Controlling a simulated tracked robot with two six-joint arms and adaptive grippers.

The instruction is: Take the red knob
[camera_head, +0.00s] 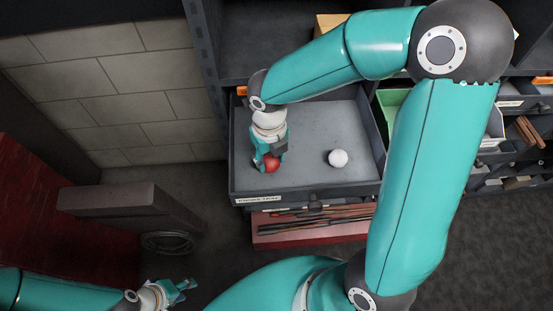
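The red knob (271,165) is a small round ball near the left side of the open grey drawer (345,185). My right gripper (269,160) points down into the drawer, right at the red knob. Its fingers partly hide the knob, and I cannot tell whether they are closed on it or only around it. A white ball (338,158) lies apart to the right on the drawer floor. My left gripper (183,289) is low at the left, outside the drawer, empty with its fingers apart.
A red tray (290,236) with dark rods lies below the drawer front. To the right are a green bin (392,103) and other compartments. A dark beam (110,198) and a coiled cable (167,243) are at left. My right arm covers much of the right side.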

